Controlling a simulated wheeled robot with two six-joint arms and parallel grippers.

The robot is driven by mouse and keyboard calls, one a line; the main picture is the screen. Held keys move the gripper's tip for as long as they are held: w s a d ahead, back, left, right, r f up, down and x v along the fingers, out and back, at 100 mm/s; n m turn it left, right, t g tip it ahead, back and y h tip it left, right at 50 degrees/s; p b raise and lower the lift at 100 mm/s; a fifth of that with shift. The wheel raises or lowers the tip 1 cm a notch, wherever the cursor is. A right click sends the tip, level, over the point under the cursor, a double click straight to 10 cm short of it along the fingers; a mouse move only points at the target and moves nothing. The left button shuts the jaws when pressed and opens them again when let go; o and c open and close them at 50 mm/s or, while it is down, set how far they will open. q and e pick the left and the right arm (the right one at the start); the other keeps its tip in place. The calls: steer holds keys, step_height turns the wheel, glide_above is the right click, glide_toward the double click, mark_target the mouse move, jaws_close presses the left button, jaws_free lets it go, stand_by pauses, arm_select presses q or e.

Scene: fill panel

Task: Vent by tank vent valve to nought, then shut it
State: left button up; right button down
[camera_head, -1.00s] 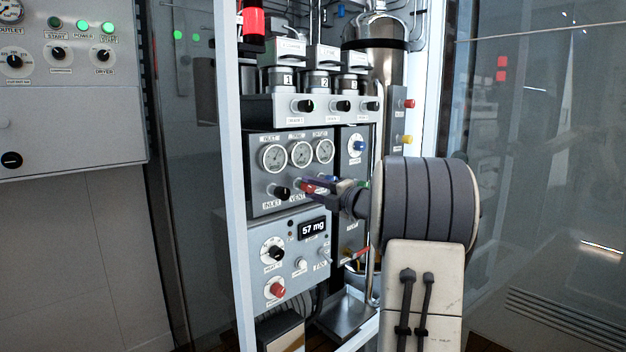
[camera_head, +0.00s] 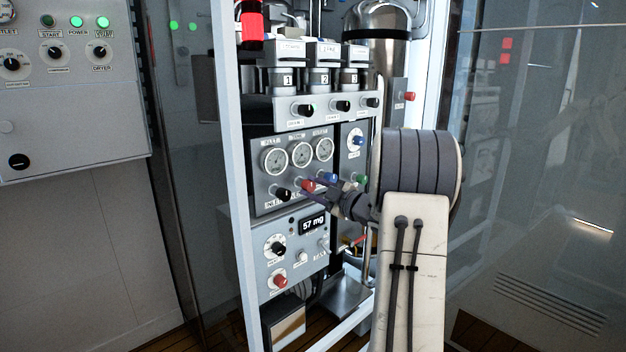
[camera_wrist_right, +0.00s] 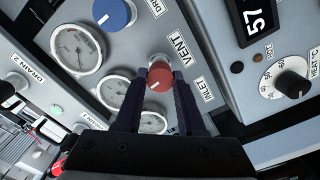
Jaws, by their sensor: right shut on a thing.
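The red vent knob (camera_wrist_right: 159,76), beside a VENT label, is between the fingertips of my right gripper (camera_wrist_right: 161,84) in the right wrist view. The fingers are shut on it from both sides. In the head view the red knob (camera_head: 308,185) shows at the fingertips of my right gripper (camera_head: 314,190), on the grey gauge panel (camera_head: 262,198). Three round dials (camera_head: 301,155) sit above it; their needles are too small to read surely in the head view. My left gripper is not in view.
A black inlet knob (camera_head: 283,195) is left of the red one, and a blue knob (camera_head: 331,178) is right of it. A white frame post (camera_head: 232,170) stands left of the panel.

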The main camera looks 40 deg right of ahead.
steer(key=shift+m+p, duration=0.5)
steer(key=shift+m, duration=0.2)
steer(key=c, duration=0.5)
jaws_free()
steer(key=shift+s, duration=0.1)
steer(key=s, duration=0.7)
steer(key=s+d, duration=0.1)
steer(key=s, duration=0.2)
steer(key=shift+s, duration=0.15)
steer(key=shift+a, duration=0.1)
